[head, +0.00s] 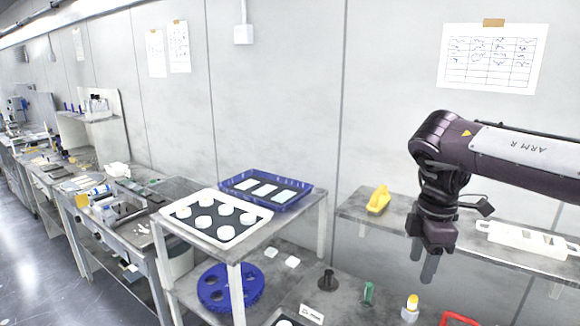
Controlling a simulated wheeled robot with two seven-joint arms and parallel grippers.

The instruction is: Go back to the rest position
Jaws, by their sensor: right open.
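My right gripper (429,268) hangs at the end of my right arm, which comes in from the right edge. It points down, its fingers are apart, and nothing is between them. It is in front of the grey shelf at the right, above the lower bench. My left gripper does not show in the head view.
A white tray (181,210) with several white discs and a blue tray (240,199) stand on a raised table. A blue platen (240,300) lies below. A yellow object (378,200) and a white rack (482,228) sit on the shelf. A yellow-capped bottle (410,309) stands below my right gripper.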

